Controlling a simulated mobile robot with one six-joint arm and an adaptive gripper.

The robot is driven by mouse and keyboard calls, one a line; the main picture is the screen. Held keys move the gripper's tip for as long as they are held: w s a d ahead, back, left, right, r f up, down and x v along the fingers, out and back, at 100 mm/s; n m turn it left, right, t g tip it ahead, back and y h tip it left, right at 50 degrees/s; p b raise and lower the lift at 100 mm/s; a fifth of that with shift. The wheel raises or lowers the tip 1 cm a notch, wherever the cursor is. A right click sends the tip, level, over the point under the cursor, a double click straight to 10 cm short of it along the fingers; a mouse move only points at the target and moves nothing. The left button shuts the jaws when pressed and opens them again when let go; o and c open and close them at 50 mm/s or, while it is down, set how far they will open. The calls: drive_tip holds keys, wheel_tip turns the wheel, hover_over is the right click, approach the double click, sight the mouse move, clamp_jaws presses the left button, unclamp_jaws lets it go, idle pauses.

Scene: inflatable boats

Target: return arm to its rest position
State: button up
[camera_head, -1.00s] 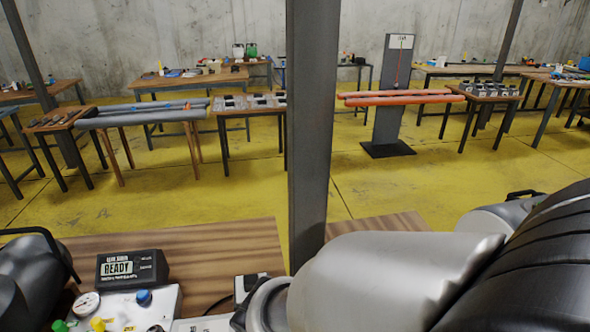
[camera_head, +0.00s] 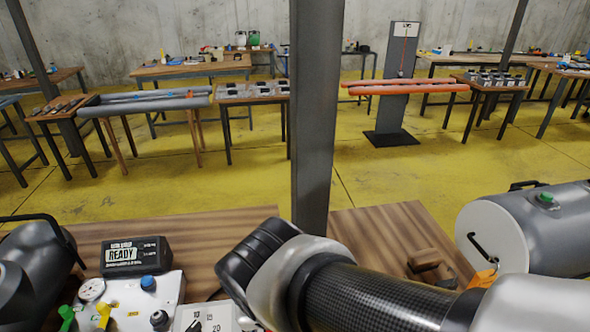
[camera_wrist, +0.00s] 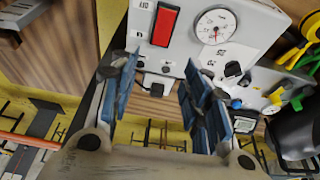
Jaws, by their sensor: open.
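My gripper (camera_wrist: 158,75) shows in the wrist view, its two blue-padded fingers apart with nothing between them. A white panel (camera_wrist: 180,52) with a red switch and a round gauge lies beyond the fingertips; I cannot tell the exact distance. In the head view my arm (camera_head: 370,295) runs across the lower right over the wooden bench (camera_head: 205,240). The gripper's fingers cannot be made out there.
A grey post (camera_head: 313,130) stands just beyond my arm. A READY display box (camera_head: 135,257) and a white gauge unit (camera_head: 118,300) sit at left.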

drive_tip(key=shift+d, duration=0.1)
drive_tip(key=s+d+r+m, duration=0.1)
drive_tip(key=s+d+r, duration=0.1)
drive_tip(key=d, duration=0.7)
drive_tip(key=s+d+r+m+t+h, duration=0.1)
drive_tip(key=s+d, duration=0.3)
drive_tip(key=d, duration=0.6)
drive_tip(key=shift+d+r+m, duration=0.3)
drive_tip(key=shift+r, duration=0.3)
